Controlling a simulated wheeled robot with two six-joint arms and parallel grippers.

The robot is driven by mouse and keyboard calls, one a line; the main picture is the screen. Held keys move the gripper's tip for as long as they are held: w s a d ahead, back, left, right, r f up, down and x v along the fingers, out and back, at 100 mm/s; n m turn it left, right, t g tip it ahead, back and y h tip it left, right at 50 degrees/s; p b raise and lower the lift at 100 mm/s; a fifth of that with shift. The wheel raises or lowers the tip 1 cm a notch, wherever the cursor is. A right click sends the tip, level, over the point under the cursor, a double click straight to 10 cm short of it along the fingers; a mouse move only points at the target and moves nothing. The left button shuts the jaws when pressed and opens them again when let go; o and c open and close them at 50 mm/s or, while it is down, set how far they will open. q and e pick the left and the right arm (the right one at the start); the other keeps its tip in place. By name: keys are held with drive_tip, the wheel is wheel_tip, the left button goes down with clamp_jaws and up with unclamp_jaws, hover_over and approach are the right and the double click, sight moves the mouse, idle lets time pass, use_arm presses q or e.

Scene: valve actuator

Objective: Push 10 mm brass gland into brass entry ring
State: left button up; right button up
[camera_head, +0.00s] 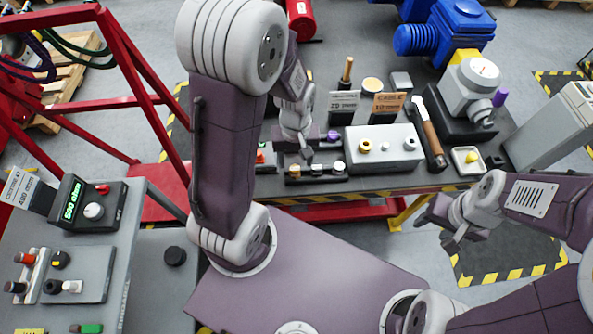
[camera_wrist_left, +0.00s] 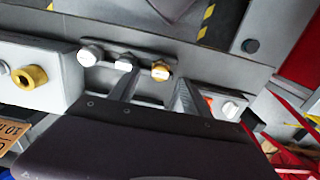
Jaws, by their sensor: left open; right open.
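The brass gland (camera_head: 294,171) stands in a dark narrow rack (camera_head: 325,178), left of two silver glands (camera_head: 316,169). In the left wrist view the brass gland (camera_wrist_left: 160,71) sits just beyond and between the spread fingers of my left gripper (camera_wrist_left: 153,88); whether they touch it cannot be told. My left gripper (camera_head: 305,155) is open above the rack, pointing down. The brass entry ring (camera_head: 365,146) is on the grey box (camera_head: 385,160) to the right; it also shows in the left wrist view (camera_wrist_left: 31,77). My right gripper (camera_head: 442,228) is open and empty, away from the bench.
Two more entry fittings (camera_head: 409,143) sit on the box. A cable sign (camera_head: 389,102) stands behind it, and a brown-handled tool (camera_head: 433,145) lies to its right. A white tray (camera_head: 467,160) holds a yellow piece. A side panel with knobs (camera_head: 65,270) stands at left.

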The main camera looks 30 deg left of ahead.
sight(295, 168)
use_arm(q)
drive_tip(key=shift+a+f, duration=0.2)
drive_tip(key=shift+f, duration=0.75)
drive_tip(key=f, duration=0.4)
drive_tip(key=shift+w+f, duration=0.2)
drive_tip(key=shift+f, duration=0.15)
clamp_jaws()
